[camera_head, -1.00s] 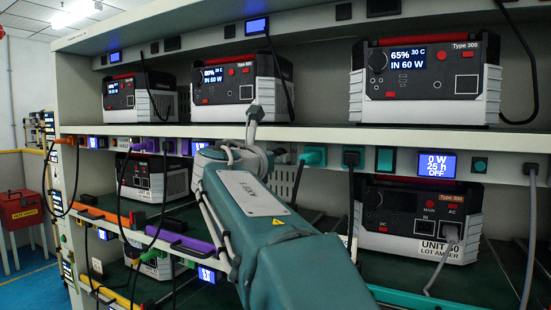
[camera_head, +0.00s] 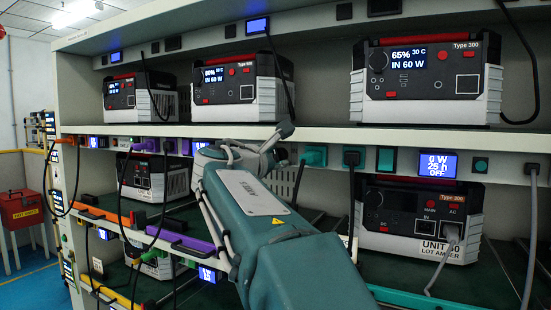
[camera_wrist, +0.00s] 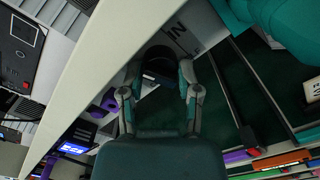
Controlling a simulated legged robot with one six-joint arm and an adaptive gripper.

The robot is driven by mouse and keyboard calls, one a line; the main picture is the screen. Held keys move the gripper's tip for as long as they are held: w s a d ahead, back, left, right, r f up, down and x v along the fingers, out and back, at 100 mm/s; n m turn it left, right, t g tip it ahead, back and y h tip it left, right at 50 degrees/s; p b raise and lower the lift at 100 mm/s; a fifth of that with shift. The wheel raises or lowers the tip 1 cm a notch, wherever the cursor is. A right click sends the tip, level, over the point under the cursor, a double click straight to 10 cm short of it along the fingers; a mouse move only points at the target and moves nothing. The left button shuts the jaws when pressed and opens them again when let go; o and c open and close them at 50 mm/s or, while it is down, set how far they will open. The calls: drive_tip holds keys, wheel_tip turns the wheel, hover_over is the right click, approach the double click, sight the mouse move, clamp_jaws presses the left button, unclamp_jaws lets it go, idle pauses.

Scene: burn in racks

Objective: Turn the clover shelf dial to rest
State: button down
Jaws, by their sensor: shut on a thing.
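My gripper (camera_wrist: 160,88) is shut in the wrist view, with a finger on each side of a dark round knob (camera_wrist: 160,62). I take this knob for the shelf dial; its pointer and marks are too dark to read. No clover label is legible. In the head view my arm reaches to the middle shelf's front edge, and its wrist hides the dial and fingertips. A lit shelf display (camera_head: 200,146) sits just left of my wrist, partly covered, its text unreadable.
Power units, including one (camera_head: 425,82) reading 65% and 60 W, stand on the rack. The display (camera_head: 436,164) at right reads 0 W, 25 h, OFF. Black cables hang across the shelf fronts. A pale shelf edge (camera_wrist: 85,75) runs close beside my gripper. A red box (camera_head: 22,208) stands far left.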

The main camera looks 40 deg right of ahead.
drive_tip(key=shift+w+m, duration=0.1)
drive_tip(key=shift+m, duration=1.4)
drive_tip(key=shift+c, duration=1.5)
unclamp_jaws()
drive_tip(key=shift+a, duration=0.1)
drive_tip(key=v, duration=0.8)
drive_tip(key=shift+f, duration=0.15)
